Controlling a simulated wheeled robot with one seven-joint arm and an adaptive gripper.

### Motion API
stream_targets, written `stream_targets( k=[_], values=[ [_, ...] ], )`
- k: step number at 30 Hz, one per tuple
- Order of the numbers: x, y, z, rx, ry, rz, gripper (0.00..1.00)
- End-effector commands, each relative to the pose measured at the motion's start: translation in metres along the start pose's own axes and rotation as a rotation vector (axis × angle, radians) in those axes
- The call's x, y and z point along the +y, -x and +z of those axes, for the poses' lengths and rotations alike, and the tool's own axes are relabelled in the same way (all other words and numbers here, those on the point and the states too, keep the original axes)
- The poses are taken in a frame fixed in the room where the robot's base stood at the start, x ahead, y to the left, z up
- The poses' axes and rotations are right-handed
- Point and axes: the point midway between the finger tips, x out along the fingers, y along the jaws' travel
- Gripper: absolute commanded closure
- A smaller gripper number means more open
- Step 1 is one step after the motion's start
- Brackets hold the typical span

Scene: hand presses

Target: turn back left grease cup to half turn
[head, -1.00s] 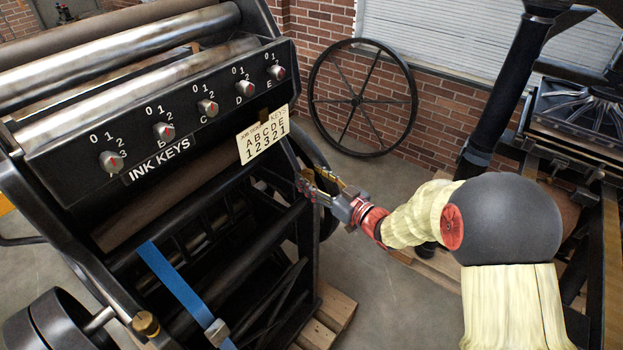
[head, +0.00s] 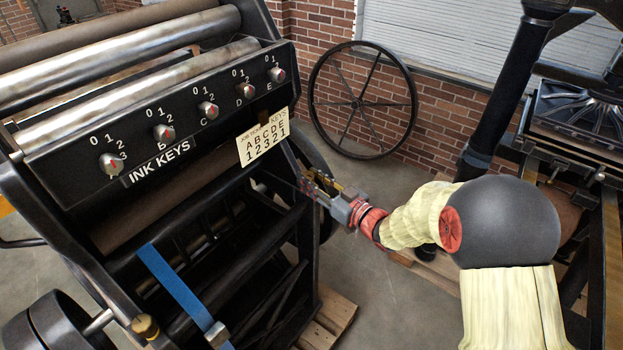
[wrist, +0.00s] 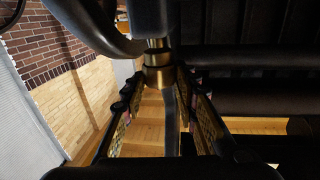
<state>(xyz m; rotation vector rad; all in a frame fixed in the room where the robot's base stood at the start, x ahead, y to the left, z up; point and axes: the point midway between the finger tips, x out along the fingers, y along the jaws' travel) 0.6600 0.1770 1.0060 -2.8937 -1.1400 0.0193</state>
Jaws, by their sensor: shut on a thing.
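A brass grease cup (wrist: 158,76) shows at the top middle of the wrist view, below a dark part of the press. My gripper (wrist: 160,92) has one finger on each side of it and is shut on it. In the head view my gripper (head: 308,183) is at the right side of the press frame, below the number card. There the held cup is hidden or too small to make out, and its turn angle cannot be read. Another brass cup (head: 146,326) sits on the near left part of the frame, away from my gripper.
The black press carries an ink key panel (head: 200,112) with several knobs and a number card (head: 264,136). A blue strap (head: 172,283) hangs in front. A spoked wheel (head: 360,104) leans on the brick wall. Another press (head: 580,115) stands right.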

Motion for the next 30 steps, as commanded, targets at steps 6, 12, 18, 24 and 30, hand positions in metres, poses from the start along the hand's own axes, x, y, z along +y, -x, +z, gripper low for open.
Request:
stream_targets(
  k=[6,12,18,24,30],
  values=[
    [0.0000,-0.0001,0.0000,0.000,0.000,0.004,0.96],
    [-0.0028,-0.0016,-0.0006,0.006,0.002,0.074,0.96],
    [-0.0024,-0.0007,-0.0008,0.006,0.001,0.133,0.96],
    [-0.0015,-0.0003,-0.0010,0.006,0.000,0.138,0.96],
    [-0.0015,-0.0003,-0.0009,0.006,0.001,0.138,0.65]
  ],
)
